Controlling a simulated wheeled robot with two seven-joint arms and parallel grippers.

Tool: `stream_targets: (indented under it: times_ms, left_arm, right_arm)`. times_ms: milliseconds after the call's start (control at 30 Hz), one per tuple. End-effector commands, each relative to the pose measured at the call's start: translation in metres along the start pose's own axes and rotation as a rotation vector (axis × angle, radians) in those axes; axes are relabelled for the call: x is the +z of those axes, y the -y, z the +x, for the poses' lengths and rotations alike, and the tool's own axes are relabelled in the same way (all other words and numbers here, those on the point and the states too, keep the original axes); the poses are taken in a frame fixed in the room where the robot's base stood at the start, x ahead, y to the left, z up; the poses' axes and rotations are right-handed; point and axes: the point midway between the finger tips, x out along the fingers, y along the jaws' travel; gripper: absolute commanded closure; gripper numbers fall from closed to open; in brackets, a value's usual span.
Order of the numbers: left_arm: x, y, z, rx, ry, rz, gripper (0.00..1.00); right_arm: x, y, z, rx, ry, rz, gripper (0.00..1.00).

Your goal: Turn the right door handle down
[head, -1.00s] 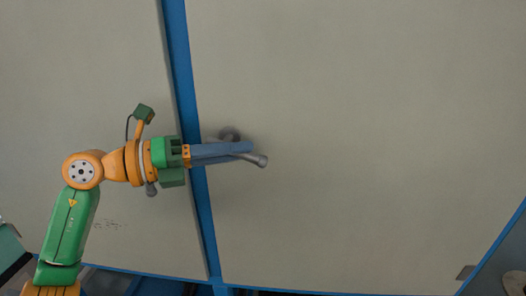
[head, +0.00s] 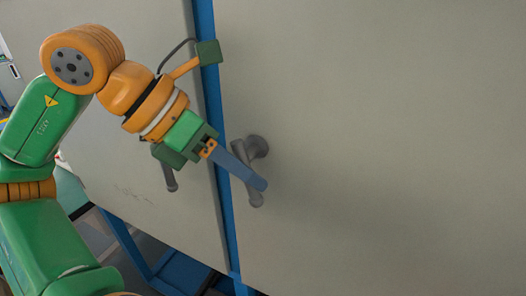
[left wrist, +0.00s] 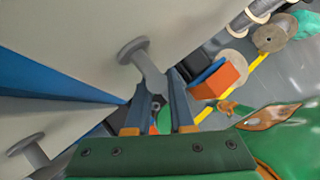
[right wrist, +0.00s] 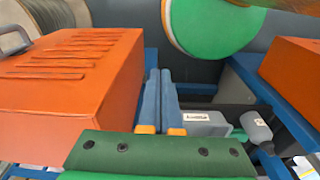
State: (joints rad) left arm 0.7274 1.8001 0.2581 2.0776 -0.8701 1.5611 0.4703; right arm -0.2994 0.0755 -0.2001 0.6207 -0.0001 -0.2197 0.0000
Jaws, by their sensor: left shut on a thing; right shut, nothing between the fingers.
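The right door handle (head: 256,147) is a grey lever on the right door (head: 380,150), and its lever now points down. My left gripper (head: 258,182) is shut on this lever, with its blue fingers slanting down to the right across it. In the left wrist view the handle (left wrist: 133,50) shows with its lever running between my left fingers (left wrist: 160,90). Part of the lever is hidden behind the fingers in the head view. My right gripper (right wrist: 161,75) is shut and empty, away from the doors, and shows only in the right wrist view.
The left door (head: 110,130) has its own handle (head: 170,178), partly behind my left gripper. A blue post (head: 226,200) runs between the doors. Near my right gripper stand an orange box (right wrist: 70,80), a green round thing (right wrist: 212,25) and a grey bottle (right wrist: 256,130).

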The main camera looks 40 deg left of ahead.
Motion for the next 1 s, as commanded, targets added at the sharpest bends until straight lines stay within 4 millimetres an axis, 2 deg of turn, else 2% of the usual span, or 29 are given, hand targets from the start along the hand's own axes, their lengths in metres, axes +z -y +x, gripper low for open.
stream_targets:
  times_ms: [100,400,1000]
  left_arm:
    - [-0.002,0.001,-0.006,0.062,-0.053,0.035,1.0]
    - [-0.007,-0.001,-0.007,0.167,-0.137,0.098,1.0]
    - [-0.009,-0.002,-0.005,0.209,-0.169,0.123,1.0]
  right_arm:
    - [-0.001,-0.001,-0.014,0.002,0.001,-0.001,1.0]
    - [-0.002,-0.004,-0.032,0.005,0.003,-0.002,1.0]
    - [-0.002,-0.004,-0.037,0.005,0.003,-0.002,1.0]
